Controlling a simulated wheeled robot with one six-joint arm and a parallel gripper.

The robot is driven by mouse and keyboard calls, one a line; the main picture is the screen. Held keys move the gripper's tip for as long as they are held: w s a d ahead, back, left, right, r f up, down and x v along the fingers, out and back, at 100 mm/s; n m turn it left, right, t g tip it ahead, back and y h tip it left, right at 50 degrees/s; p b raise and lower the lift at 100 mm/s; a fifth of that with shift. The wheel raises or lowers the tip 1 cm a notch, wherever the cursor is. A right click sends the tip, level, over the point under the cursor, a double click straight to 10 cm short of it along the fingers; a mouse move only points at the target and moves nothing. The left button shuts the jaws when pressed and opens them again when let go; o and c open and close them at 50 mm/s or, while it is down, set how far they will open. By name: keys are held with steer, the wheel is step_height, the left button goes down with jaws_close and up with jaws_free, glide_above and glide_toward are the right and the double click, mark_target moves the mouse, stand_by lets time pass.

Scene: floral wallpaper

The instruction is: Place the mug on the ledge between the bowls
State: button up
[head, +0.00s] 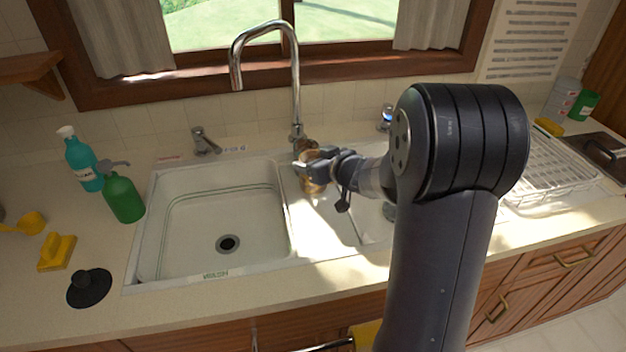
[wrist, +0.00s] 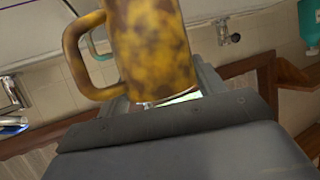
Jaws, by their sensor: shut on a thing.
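The mug (wrist: 150,45) is mottled yellow and brown, with its handle at the left in the wrist view. My gripper (wrist: 165,85) is shut on it. In the head view the mug (head: 308,172) is partly hidden by my gripper (head: 322,168). It appears near the foot of the tap, over the back part of the ledge (head: 322,222) between the two sink bowls. I cannot tell whether it touches the ledge. The left bowl (head: 215,215) is empty; the right bowl is mostly hidden behind my arm.
The tall chrome tap (head: 297,85) rises behind the ledge. A white dish rack (head: 550,170) is at the right. The front of the ledge looks clear.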

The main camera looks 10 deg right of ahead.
steer(key=shift+f+b, duration=0.6)
steer(key=shift+f, duration=1.4)
steer(key=shift+f, duration=0.1)
steer(key=o, duration=1.2)
steer(key=shift+r, duration=0.2)
steer(key=p+v, duration=0.1)
steer(key=v, duration=1.1)
steer(key=shift+d+f+p, duration=0.1)
steer(key=shift+f+p, duration=0.05)
steer(key=shift+p, duration=0.2)
